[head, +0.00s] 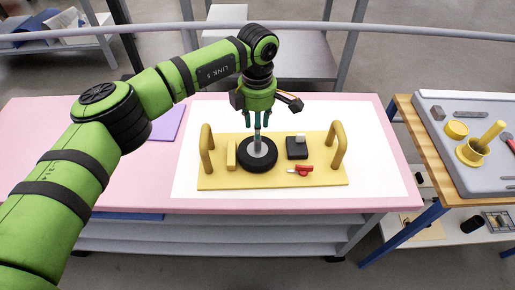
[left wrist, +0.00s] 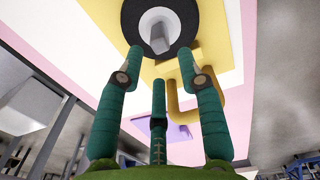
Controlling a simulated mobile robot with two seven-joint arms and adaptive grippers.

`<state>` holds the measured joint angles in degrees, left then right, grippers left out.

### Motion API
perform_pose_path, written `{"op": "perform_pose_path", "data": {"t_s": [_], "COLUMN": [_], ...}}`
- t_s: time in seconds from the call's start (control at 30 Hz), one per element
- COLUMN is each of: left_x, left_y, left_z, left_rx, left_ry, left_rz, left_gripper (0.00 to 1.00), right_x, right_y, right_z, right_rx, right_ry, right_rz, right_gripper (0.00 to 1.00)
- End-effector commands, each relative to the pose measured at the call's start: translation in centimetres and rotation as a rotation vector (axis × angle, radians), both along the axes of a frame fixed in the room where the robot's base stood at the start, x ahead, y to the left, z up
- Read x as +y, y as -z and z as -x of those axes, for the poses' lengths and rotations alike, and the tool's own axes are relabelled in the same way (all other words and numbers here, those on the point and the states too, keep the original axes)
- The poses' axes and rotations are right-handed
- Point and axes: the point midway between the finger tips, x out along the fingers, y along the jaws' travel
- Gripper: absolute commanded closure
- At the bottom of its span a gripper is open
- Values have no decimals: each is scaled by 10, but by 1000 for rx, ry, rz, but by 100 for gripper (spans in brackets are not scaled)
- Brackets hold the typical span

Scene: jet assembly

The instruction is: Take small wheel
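The small wheel (head: 257,160), a black tyre with a grey hub and an upright grey shaft, sits on a yellow tray (head: 220,180) with two raised handles. In the left wrist view the wheel (left wrist: 128,25) is at the top, partly cut off by the frame edge. My left gripper (head: 258,122) points down directly above the wheel, around the top of the shaft. In the left wrist view its green fingers (left wrist: 160,52) are spread apart, with the shaft (left wrist: 159,38) showing between the two front tips. I cannot tell whether they touch it. My right gripper is not in view.
The tray also holds a black block (head: 297,152), a red-handled tool (head: 301,170) and a yellow bar (head: 231,156). It lies on a white mat (head: 375,165) on a pink table (head: 60,150). A workbench (head: 450,180) with yellow parts stands at right.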

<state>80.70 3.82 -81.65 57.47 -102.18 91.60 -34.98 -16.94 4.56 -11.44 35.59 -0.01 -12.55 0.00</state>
Motion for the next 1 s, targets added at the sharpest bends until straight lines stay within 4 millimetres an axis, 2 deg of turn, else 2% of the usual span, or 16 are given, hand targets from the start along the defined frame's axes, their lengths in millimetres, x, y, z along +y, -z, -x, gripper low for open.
{"op": "perform_pose_path", "data": {"t_s": [0.1,0.2,0.6,0.8,1.0], "left_x": [0,-1,-1,-1,-1], "left_y": [10,18,59,73,76], "left_z": [0,1,1,1,0], "left_rx": [2,2,2,2,1], "left_ry": [0,0,0,1,1], "left_rz": [1,2,3,5,5], "left_gripper": [63,63,63,63,63], "right_x": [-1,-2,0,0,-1], "right_y": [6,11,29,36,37], "right_z": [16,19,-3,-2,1], "right_rx": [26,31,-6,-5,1], "right_ry": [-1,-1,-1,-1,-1], "right_rz": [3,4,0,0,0], "right_gripper": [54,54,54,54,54]}}
